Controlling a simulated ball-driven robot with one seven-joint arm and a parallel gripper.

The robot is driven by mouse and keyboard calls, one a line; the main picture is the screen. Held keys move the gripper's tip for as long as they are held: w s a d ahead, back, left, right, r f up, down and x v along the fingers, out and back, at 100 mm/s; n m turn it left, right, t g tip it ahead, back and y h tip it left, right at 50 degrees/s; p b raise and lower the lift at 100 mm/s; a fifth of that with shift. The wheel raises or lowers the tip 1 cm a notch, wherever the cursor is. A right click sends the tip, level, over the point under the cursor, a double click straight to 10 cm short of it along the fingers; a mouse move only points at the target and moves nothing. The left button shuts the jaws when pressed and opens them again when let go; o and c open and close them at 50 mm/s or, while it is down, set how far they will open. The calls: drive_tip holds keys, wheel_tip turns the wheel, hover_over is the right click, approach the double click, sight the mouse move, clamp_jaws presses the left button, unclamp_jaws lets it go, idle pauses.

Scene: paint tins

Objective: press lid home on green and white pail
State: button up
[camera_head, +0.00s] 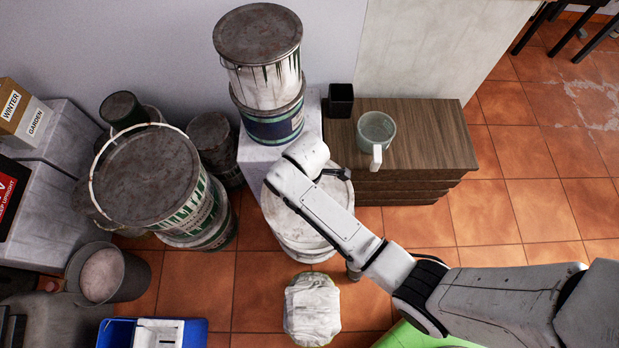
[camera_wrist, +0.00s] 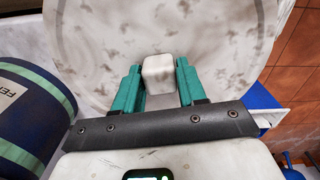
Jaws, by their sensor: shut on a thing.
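My gripper (camera_wrist: 157,82) has teal fingers shut on a small white block (camera_wrist: 158,70). Behind it is a broad, round, speckled white surface (camera_wrist: 110,35); I cannot tell whether the block is part of it. In the head view, my arm hides most of my gripper, which is over a white round-topped pail (camera_head: 300,247). A large pail with a green and white label (camera_head: 197,215) stands at left with a grimy grey top (camera_head: 147,175) and a pale hoop around it. Another white pail with green streaks (camera_head: 265,86) stands on a blue tin, with a dark top.
The blue tin (camera_head: 270,125) stands on a pale block. A wooden cabinet (camera_head: 420,130) at right holds a mug (camera_head: 376,130) and a black cup (camera_head: 341,100). A wrapped bundle (camera_head: 312,308), grey bucket (camera_head: 105,275) and blue tray (camera_head: 190,328) are in front.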

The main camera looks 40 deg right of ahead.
drive_tip(key=n, duration=0.1)
drive_tip(key=s+f+n, duration=0.1)
drive_tip(key=n+p, duration=0.1)
drive_tip(key=n, duration=0.1)
drive_tip(key=shift+s+f, duration=0.25)
drive_tip(key=shift+s, duration=0.05)
drive_tip(key=shift+d+r+p, duration=0.1)
drive_tip(key=shift+p, duration=0.25)
wheel_tip(320, 180, down, 6)
drive_tip(key=b, duration=0.4)
drive_tip(key=shift+f, duration=1.1)
idle(1.5)
drive_tip(key=o, duration=1)
drive_tip(key=shift+c, duration=0.2)
